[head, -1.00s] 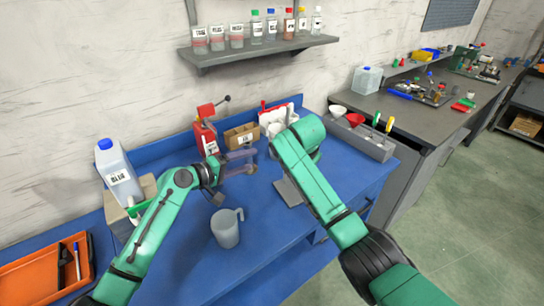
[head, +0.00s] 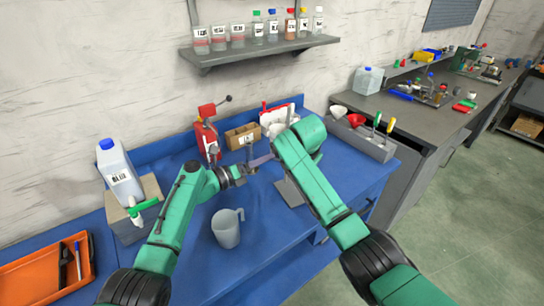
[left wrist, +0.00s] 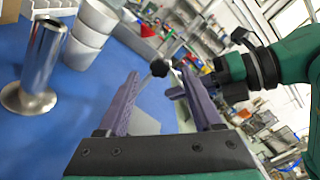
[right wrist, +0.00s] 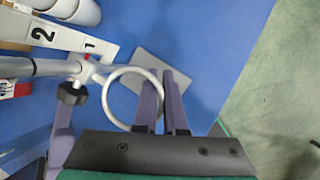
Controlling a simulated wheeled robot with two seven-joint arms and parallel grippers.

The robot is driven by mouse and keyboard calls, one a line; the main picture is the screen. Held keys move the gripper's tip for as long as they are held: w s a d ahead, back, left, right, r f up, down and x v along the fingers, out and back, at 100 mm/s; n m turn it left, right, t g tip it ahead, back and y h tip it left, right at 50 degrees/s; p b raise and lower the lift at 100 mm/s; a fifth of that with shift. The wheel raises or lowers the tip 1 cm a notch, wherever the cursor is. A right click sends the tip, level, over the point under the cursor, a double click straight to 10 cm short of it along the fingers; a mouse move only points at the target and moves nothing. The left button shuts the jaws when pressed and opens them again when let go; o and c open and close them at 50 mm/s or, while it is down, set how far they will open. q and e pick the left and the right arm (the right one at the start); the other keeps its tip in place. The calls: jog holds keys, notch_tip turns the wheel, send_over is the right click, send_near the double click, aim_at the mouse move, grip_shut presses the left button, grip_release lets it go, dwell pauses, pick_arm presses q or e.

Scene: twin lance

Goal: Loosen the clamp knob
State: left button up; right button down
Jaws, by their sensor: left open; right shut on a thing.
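The black clamp knob (left wrist: 160,67) shows in the left wrist view between the fingertips of my open left gripper (left wrist: 150,85), apart from both fingers. In the right wrist view the knob (right wrist: 72,94) sits on a metal clamp (right wrist: 88,72) that joins a rod (right wrist: 38,68) to a pale ring (right wrist: 122,72). My right gripper (right wrist: 165,88) is shut on the ring's right side. A purple finger of my left gripper shows just below the knob there. In the head view my left gripper (head: 258,164) is mid-table, and my right arm hides the right gripper.
A grey plate (head: 287,192) lies on the blue table beneath the grippers. A red device (head: 206,138) and a cardboard box (head: 241,137) stand behind. White cups (left wrist: 92,25) and a metal cylinder (left wrist: 42,70) are nearby.

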pick_arm(q)
jog(key=shift+x, duration=1.45)
jog(key=shift+c, duration=0.4)
grip_shut()
jog(key=shift+n, duration=0.3)
jog(key=shift+n+y, duration=0.4)
jog(key=shift+n, duration=2.2)
jog(key=shift+o, duration=0.4)
grip_release()
